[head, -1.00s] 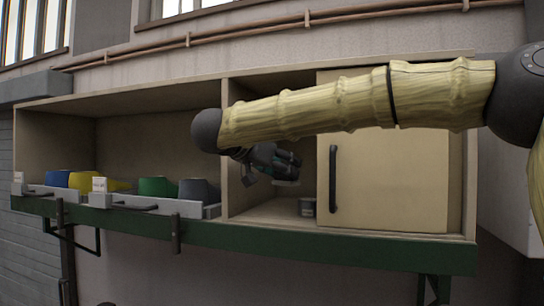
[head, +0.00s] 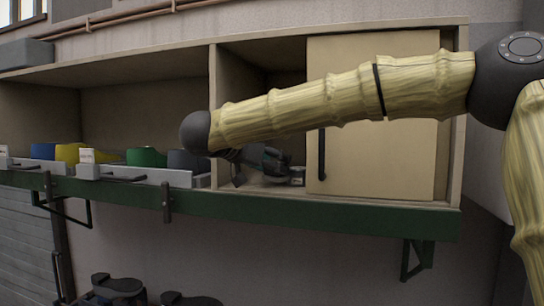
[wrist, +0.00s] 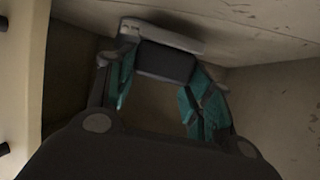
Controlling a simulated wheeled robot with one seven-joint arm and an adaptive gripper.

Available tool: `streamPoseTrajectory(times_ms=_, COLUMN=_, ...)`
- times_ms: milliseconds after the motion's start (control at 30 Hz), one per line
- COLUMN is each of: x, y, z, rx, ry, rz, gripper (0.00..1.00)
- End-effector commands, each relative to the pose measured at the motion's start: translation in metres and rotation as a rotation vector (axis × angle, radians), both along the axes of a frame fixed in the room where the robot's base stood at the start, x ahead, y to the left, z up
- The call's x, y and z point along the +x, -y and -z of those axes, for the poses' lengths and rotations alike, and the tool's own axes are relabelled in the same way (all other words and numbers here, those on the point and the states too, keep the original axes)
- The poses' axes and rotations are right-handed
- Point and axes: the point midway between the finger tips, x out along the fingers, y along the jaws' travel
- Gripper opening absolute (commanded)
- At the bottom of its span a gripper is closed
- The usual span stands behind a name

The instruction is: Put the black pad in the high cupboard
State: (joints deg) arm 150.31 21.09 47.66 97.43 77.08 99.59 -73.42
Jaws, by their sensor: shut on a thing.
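The black pad (wrist: 166,64) shows in the wrist view as a dark block between the fingertips of my gripper (wrist: 160,80), whose teal fingers are shut on it. A pale grey strip lies along its far side; I cannot tell whether it is part of the pad. In the head view my gripper (head: 268,160) is inside the open left part of the cupboard (head: 337,211), low near its floor. The pad is hard to make out there, and I cannot tell whether it touches the floor.
A cream door (head: 385,120) with a black handle (head: 322,155) covers the cupboard's right part. Left of the divider (head: 213,110), grey trays (head: 147,174) hold coloured shoe lasts. Dark objects (head: 118,286) are below.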

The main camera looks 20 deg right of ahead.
Motion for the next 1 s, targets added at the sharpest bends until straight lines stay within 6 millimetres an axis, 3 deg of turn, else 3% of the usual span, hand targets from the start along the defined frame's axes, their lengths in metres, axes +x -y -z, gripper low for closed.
streamPoseTrajectory(times_ms=1000, x=-0.0001, y=-0.0003, z=0.0098, rx=0.0, ry=0.0, rz=-0.001, gripper=0.22)
